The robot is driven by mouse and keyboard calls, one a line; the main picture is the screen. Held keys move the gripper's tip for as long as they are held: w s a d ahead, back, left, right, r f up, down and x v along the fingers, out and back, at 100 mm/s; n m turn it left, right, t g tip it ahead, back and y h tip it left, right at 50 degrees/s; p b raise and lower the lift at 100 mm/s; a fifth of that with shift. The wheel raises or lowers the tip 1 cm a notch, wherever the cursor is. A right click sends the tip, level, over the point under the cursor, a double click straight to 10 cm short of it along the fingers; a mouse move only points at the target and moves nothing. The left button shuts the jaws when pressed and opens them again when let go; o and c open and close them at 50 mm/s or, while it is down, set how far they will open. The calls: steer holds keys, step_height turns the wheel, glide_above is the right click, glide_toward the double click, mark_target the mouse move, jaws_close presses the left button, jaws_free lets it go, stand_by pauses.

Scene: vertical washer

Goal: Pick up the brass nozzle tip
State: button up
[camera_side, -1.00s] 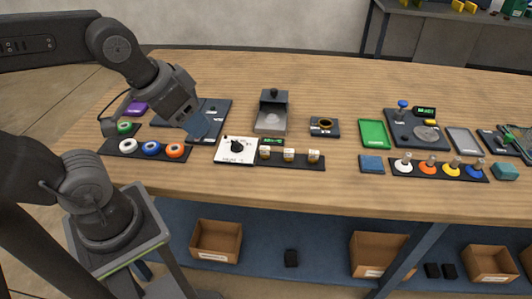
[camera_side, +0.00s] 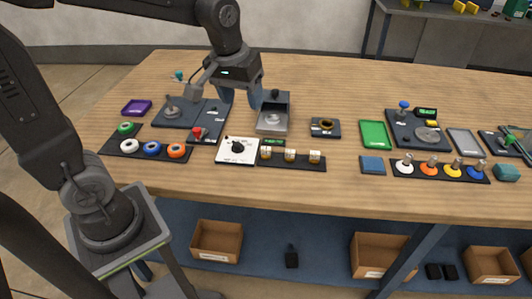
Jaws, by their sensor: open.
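I cannot tell for sure which piece is the brass nozzle tip. Several small nozzle-like pieces with metallic tops stand in a row on a black rack at the right, with white (camera_side: 404,165), orange (camera_side: 429,168), yellow (camera_side: 453,169) and blue (camera_side: 475,171) bases. A brass-coloured ring (camera_side: 324,124) sits on a small black block near the middle. My gripper (camera_side: 242,103) is open and empty. It points down above the table, left of the grey tray station (camera_side: 272,120), well left of the nozzle row.
A dial box (camera_side: 237,149) and a rack of three white-and-brass pieces (camera_side: 290,156) lie at the front middle. Coloured rings (camera_side: 151,148) lie on a left rack. A green tray (camera_side: 373,133) and blue pad (camera_side: 372,164) stand right. Bare wood lies behind.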

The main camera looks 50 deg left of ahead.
steer(key=w+a+f+n+g, duration=0.2)
steer(key=w+a+f+n, duration=0.15)
steer(key=w+f, duration=0.4)
glide_above(266, 148)
step_height(266, 148, down, 8)
steer(key=shift+s+a+r, duration=0.1)
steer(key=shift+s, duration=0.05)
steer(key=shift+d+f, duration=0.2)
steer(key=shift+f, duration=2.65)
steer(key=c, duration=1)
steer(key=shift+r, duration=0.2)
steer(key=shift+c, duration=0.2)
